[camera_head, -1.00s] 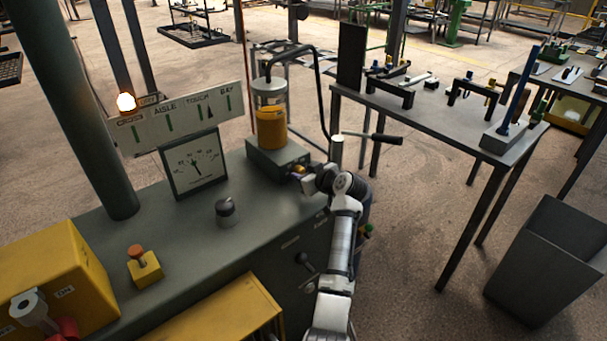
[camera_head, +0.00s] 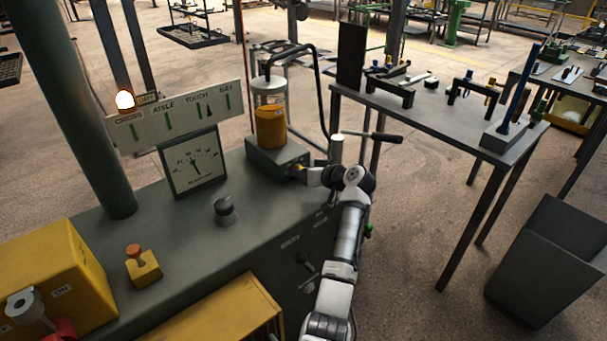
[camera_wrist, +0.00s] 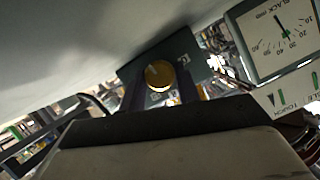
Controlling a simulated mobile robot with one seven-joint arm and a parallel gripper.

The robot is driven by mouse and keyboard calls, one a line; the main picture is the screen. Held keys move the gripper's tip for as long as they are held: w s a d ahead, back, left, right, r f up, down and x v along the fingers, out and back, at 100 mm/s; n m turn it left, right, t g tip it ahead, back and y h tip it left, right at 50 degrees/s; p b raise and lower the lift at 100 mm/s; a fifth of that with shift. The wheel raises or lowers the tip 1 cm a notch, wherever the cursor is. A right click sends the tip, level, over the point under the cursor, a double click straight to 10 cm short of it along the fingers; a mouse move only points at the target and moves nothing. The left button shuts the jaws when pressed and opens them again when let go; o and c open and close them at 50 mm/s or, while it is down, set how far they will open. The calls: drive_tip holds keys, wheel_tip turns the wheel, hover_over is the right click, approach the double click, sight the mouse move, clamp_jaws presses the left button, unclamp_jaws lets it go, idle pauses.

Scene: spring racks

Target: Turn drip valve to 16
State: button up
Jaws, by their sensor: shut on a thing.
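The drip valve shows as a round brass-yellow knob (camera_wrist: 160,75) on the face of a dark grey-green box (camera_head: 268,160) in the wrist view. My gripper (camera_wrist: 163,92) is shut on this knob, with one dark finger on each side of it. In the head view my gripper (camera_head: 298,172) is at the box's front right, and it mostly hides the knob. A clear reservoir with amber oil (camera_head: 271,127) stands on the box. Any scale numbers around the knob cannot be read.
A dial gauge (camera_head: 194,163) stands left of the box, below a sign board (camera_head: 180,118) with a lit lamp (camera_head: 125,100). A dark knob (camera_head: 224,211) and a yellow button box (camera_head: 143,267) are on the bench. A horizontal handle (camera_head: 375,137) lies behind my arm.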

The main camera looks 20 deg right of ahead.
drive_tip(key=shift+f+m+y, duration=0.1)
drive_tip(key=shift+m+y, duration=0.2)
drive_tip(key=shift+m, duration=0.2)
idle(0.3)
drive_tip(key=o, duration=1)
drive_tip(key=b+v, duration=0.3)
drive_tip(key=v, duration=1.1)
drive_tip(key=shift+w+d, duration=0.1)
drive_tip(key=shift+d, duration=0.05)
